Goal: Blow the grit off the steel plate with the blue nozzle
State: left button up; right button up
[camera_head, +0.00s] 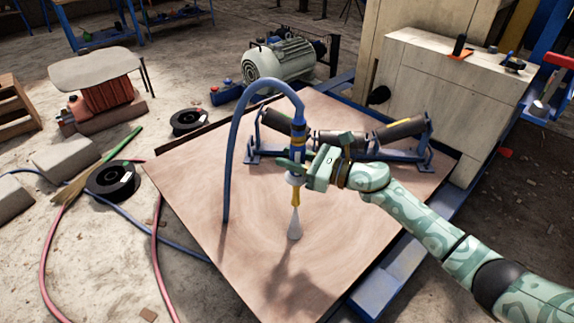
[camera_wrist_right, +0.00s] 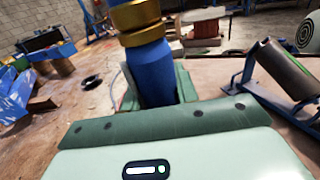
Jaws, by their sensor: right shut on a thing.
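The blue nozzle (camera_head: 298,132) stands roughly upright above the steel plate (camera_head: 190,182), its brass-coloured lower end pointing down. A pale grey cone (camera_head: 294,226) flares below it to the plate; I cannot tell whether it is a solid tip or an air jet. My right gripper (camera_head: 297,168) is shut on the nozzle. In the right wrist view the nozzle's blue body (camera_wrist_right: 151,70) sits between the green fingers. The plate has a brownish, streaked surface; separate grit grains are too small to tell. My left gripper is not in view.
A blue hose (camera_head: 232,130) arches from the nozzle's top down to the plate. A roller on a blue frame (camera_head: 350,136) stands at the plate's back right. A grey motor (camera_head: 278,62) is behind. A black reel (camera_head: 113,181) and broom (camera_head: 97,166) lie left. The plate's front is clear.

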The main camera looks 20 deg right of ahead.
jog(key=shift+f, duration=0.4)
jog(key=shift+s, duration=0.1)
jog(key=shift+s+d+r, duration=0.1)
jog(key=shift+s+d, duration=0.15)
jog(key=shift+s, duration=0.35)
jog(key=shift+s+d+r, duration=0.1)
jog(key=shift+s+d, duration=0.15)
jog(key=shift+s, duration=0.35)
jog(key=shift+s+d+p, duration=1.15)
jog(key=shift+s+p, duration=0.35)
jog(key=shift+s, duration=2)
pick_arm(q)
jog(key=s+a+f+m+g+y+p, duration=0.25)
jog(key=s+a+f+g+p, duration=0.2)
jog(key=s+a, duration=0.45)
pick_arm(e)
jog(key=s+a, duration=0.3)
jog(key=a, duration=0.6)
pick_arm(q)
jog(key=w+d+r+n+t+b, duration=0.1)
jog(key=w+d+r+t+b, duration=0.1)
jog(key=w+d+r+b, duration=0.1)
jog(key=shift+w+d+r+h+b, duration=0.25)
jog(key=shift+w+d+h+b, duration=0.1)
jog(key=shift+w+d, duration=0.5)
pick_arm(e)
jog(key=w+a, duration=0.3)
jog(key=w, duration=0.6)
jog(key=shift+a, duration=0.35)
